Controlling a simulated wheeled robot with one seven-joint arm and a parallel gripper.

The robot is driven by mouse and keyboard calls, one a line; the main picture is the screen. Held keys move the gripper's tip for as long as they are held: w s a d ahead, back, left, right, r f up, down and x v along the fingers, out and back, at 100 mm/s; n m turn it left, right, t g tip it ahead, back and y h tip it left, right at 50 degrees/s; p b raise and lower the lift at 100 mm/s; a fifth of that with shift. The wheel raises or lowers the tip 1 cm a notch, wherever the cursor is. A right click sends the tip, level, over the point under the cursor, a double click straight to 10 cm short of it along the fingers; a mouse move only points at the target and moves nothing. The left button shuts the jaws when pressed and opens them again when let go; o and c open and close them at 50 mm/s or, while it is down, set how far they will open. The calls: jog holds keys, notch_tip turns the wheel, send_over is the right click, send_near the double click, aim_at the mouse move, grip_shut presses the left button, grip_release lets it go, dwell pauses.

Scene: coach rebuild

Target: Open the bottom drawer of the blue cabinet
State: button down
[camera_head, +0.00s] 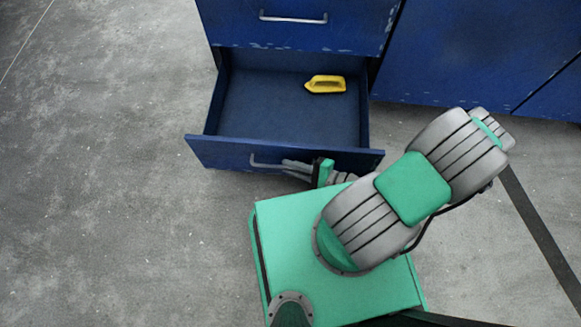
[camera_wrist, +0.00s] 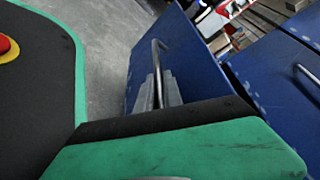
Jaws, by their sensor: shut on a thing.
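The blue cabinet (camera_head: 350,28) stands at the top of the head view. Its bottom drawer (camera_head: 285,110) is pulled well out, and its inside shows. A yellow object (camera_head: 325,84) lies in the drawer at the back right. The drawer's metal handle (camera_head: 262,162) is on its front, and it also shows in the wrist view (camera_wrist: 155,55). My gripper (camera_head: 290,167) is at the drawer front and is shut on the handle. In the wrist view my gripper's fingers (camera_wrist: 160,92) are around the handle bar; part of them is hidden by my wrist.
A closed upper drawer with its own handle (camera_head: 293,18) is above the open one. More blue cabinet fronts (camera_head: 470,50) stand to the right. Grey floor (camera_head: 100,180) is clear on the left. A dark stripe (camera_head: 540,235) crosses the floor at right.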

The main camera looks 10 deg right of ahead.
jog(key=shift+s+a, duration=0.1)
jog(key=c, duration=1.8)
grip_release()
jog(key=shift+o, duration=0.2)
jog(key=p+v, duration=0.2)
jog(key=v, duration=0.6)
jog(key=shift+r, duration=0.1)
